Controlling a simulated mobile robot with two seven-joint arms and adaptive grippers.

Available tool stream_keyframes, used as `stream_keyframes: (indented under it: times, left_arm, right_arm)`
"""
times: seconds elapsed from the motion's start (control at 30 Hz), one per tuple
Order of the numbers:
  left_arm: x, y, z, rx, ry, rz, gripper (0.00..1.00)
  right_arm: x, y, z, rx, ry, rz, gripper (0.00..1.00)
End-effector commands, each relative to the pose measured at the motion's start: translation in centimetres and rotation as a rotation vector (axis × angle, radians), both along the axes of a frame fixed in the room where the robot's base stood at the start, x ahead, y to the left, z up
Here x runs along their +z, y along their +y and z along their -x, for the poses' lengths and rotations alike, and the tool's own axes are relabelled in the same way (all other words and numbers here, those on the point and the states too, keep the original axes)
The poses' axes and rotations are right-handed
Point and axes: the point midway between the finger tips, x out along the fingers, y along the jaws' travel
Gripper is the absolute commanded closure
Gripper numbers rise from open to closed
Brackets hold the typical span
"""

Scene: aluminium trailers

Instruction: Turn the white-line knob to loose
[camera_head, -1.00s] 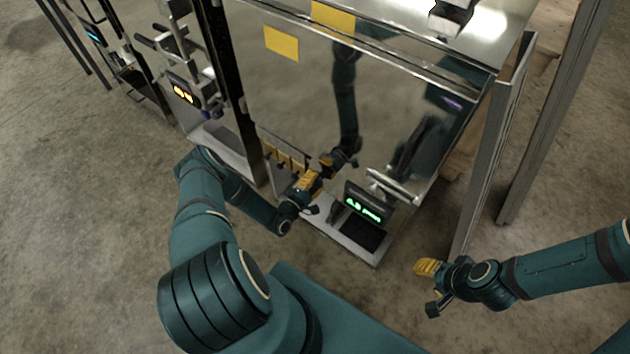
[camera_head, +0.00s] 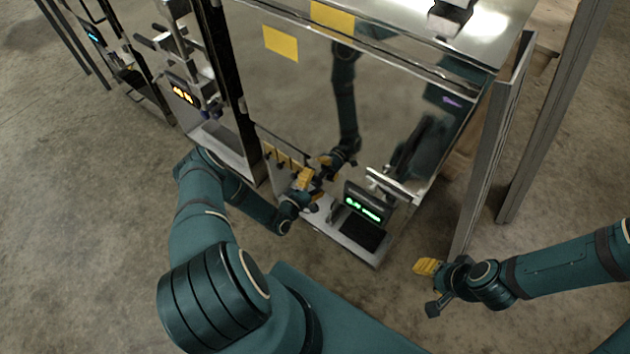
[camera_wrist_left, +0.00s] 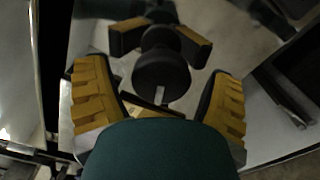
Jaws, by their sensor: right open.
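The knob (camera_wrist_left: 161,75) is round and black, with a short white line at its lower edge in the left wrist view. It sits in front of a mirror-like panel (camera_head: 300,95), which reflects my gripper behind it. My left gripper (camera_wrist_left: 160,72) is open, with one yellow-padded finger on each side of the knob and a gap showing on both sides. In the head view my left gripper (camera_head: 304,180) is close to the lower part of the panel and hides the knob. My right gripper (camera_head: 426,268) is open and empty, off to the right.
A small unit with a green display (camera_head: 362,207) stands right of my left gripper. A neighbouring machine with an orange display (camera_head: 183,94) is at the left. Metal posts (camera_head: 487,160) stand at the right. The concrete floor is clear.

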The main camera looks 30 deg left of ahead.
Motion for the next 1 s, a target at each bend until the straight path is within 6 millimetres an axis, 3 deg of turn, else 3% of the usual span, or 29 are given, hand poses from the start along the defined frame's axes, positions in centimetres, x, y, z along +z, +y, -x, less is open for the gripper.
stream_keyframes:
  times: [0.27,0.7,1.0]
  left_arm:
    - [-0.1,0.1,0.9,0.0,0.003,0.0,0.18]
    - [-0.1,0.8,9.0,0.001,0.002,0.001,0.18]
    - [0.0,0.9,11.9,0.001,0.001,0.0,0.18]
  right_arm:
    - [0.0,0.0,0.0,0.0,0.0,0.0,0.53]
    - [0.0,0.0,0.0,0.0,0.0,0.0,0.53]
    - [0.0,0.0,0.0,0.0,0.0,0.0,0.53]
